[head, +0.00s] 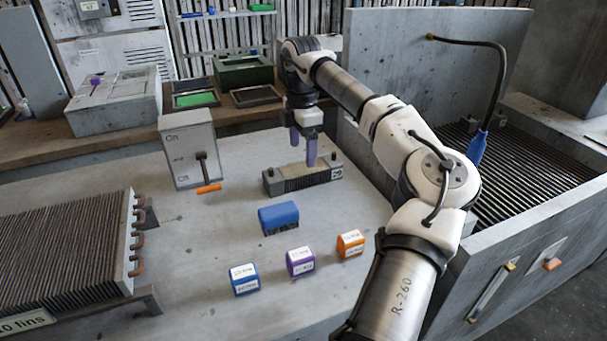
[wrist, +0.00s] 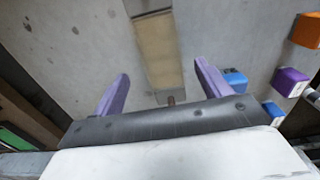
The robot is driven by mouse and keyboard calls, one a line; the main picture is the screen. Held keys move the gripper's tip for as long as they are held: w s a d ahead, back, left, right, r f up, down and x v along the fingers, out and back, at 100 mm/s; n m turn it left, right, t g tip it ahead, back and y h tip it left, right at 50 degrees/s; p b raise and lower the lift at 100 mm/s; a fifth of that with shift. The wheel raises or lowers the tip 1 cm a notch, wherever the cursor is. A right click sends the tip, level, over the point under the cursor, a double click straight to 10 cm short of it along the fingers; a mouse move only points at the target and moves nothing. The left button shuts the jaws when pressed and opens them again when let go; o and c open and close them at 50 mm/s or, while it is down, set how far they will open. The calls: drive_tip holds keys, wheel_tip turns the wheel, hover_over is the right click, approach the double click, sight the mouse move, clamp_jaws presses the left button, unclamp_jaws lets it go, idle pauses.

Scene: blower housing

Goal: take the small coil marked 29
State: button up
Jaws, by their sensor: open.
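The small coil (head: 300,179) is a low, dark finned block with grey ends on the grey bench top. A tag reading 29 is on its right end. My gripper (head: 303,152) is open and empty, with its purple fingers pointing down over the coil. The nearer fingertip overlaps the coil's top in the head view. In the wrist view, the coil's long tan top (wrist: 157,50) runs away between the spread fingers of my gripper (wrist: 160,68). I see no clear contact, and the exact height above the coil is hard to tell.
A grey switch box (head: 188,150) with an orange-handled lever stands left of the coil. A blue-topped block (head: 278,217) and blue (head: 244,279), purple (head: 300,262) and orange (head: 350,244) labelled blocks lie in front. A large finned coil (head: 65,250) fills the left. A walled grated bay (head: 520,165) is right.

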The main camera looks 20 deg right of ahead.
sight(303, 167)
drive_tip(key=shift+s+d+f+p, duration=0.1)
drive_tip(key=shift+f+p, duration=0.35)
drive_tip(key=shift+f, duration=1.35)
drive_tip(key=shift+s+f+p, duration=0.1)
drive_tip(key=shift+f+p, duration=0.3)
drive_tip(key=shift+f, duration=1.4)
drive_tip(key=shift+r, duration=0.1)
drive_tip(key=c, duration=1.4)
